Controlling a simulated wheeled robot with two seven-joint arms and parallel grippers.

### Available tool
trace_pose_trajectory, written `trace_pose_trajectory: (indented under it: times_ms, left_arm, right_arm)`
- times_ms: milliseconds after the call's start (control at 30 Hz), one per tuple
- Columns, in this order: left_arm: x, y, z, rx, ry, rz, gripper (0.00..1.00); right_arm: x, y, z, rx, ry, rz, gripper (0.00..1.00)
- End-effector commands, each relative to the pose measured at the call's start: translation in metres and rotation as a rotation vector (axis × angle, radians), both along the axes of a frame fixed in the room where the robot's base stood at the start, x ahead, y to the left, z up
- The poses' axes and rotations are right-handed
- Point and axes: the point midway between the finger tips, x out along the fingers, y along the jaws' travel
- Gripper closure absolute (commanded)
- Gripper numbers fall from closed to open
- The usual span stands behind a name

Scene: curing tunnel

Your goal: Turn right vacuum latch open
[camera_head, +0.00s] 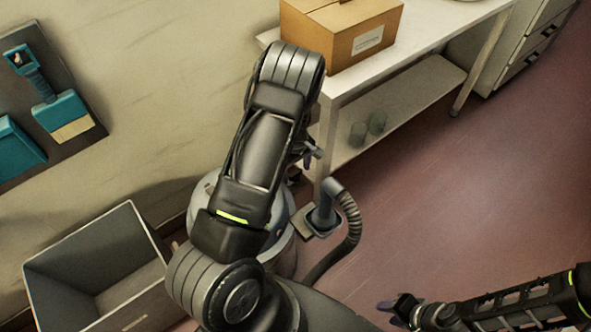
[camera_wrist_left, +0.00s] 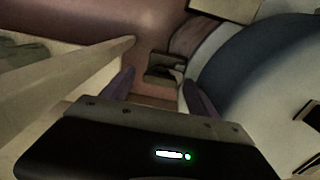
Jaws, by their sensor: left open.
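The vacuum (camera_head: 283,258) is a pale round canister, mostly hidden behind my left arm in the head view. In the left wrist view its rounded side (camera_wrist_left: 225,75) fills the right. A small dark latch-like part (camera_wrist_left: 163,70) sits at the canister's edge, seen between my left fingertips. My left gripper (camera_wrist_left: 160,92) is open, with its two purple fingers apart and nothing clearly held. In the head view the left gripper (camera_head: 310,154) is partly hidden by my arm, beside the canister. My right gripper (camera_head: 396,308) is low at the bottom, away from the vacuum; its opening is unclear.
A ribbed hose (camera_head: 352,220) curves beside the canister. A bench (camera_head: 430,45) bears a cardboard box (camera_head: 340,35), with cups (camera_head: 368,127) on its lower shelf. A grey bin (camera_head: 95,260) stands at left. A tool board (camera_head: 50,100) hangs on the wall. Floor at right is clear.

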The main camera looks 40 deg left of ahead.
Motion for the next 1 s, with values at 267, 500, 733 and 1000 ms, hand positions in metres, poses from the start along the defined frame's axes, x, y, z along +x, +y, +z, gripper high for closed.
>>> trace_pose_trajectory:
  times_ms: [267, 500, 733, 1000]
  left_arm:
    - [0.0002, -0.0001, 0.0002, 0.0, 0.0, 0.0, 0.37]
    - [0.0001, 0.0001, 0.0003, 0.0, 0.0, -0.001, 0.56]
    - [0.0001, 0.0001, 0.0003, 0.0, 0.0, -0.001, 0.75]
    - [0.0002, 0.0, 0.0004, 0.001, 0.0, -0.001, 0.93]
  right_arm:
    - [0.0, 0.0, 0.0001, 0.0, 0.0, 0.0, 0.64]
    - [0.0, 0.0, 0.0001, 0.0, 0.0, 0.0, 0.64]
    - [0.0, 0.0, 0.0001, 0.0, 0.0, 0.0, 0.64]
    - [0.0, 0.0, 0.0001, 0.0, 0.0, 0.0, 0.64]
